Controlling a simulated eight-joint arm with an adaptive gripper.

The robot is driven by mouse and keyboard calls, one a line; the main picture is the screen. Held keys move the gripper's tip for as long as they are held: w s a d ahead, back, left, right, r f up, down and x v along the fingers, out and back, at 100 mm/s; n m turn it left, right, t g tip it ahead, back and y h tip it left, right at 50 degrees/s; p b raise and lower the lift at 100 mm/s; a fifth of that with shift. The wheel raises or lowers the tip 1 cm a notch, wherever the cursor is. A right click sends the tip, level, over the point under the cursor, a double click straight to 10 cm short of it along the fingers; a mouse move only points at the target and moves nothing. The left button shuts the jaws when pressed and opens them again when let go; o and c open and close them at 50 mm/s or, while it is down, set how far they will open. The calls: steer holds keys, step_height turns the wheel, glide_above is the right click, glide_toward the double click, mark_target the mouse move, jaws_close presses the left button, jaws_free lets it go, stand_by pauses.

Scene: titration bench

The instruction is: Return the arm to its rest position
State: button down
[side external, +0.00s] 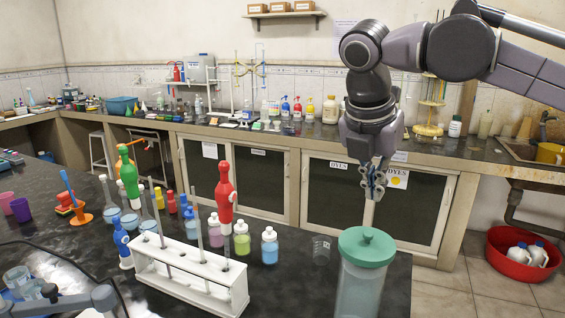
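My gripper (374,184) hangs from my arm at the upper right, pointing down. It is above the front bench, over the area behind a clear jar (360,290) with a green lid (366,247). Nothing shows between its fingers, which look close together, but the gap is too small to judge. A small clear beaker (321,250) stands on the bench below and left of it.
A white rack (190,275) holding upright pipettes with red and green bulbs stands at the front. Several small coloured bottles (269,245) stand behind it. The back counter (300,133) carries many bottles. A red basin (515,262) sits on the floor at right.

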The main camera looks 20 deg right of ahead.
mark_target(367, 234)
steer(key=shift+f, duration=3.4)
steer(key=shift+r, duration=3.5)
steer(key=d+f+m, duration=0.1)
steer(key=s+d+f+m+y, duration=0.1)
steer(key=d+m, duration=0.1)
steer(key=d+f+m, duration=0.1)
steer(key=d+m, duration=0.1)
steer(key=shift+s+f, duration=0.25)
steer(key=shift+f, duration=0.15)
steer(key=s+d+f+m+t+y, duration=0.1)
steer(key=s+d+f+m+t, duration=0.1)
steer(key=s+d+f+m, duration=0.3)
steer(key=s+d+f+m+t+y, duration=0.2)
steer(key=s+d+f+m, duration=0.2)
steer(key=f+m, duration=0.8)
steer(key=shift+s+d+f+m+t, duration=0.2)
steer(key=shift+s+d+m+t, duration=0.2)
steer(key=shift+d+m, duration=0.45)
steer(key=shift+a, duration=0.15)
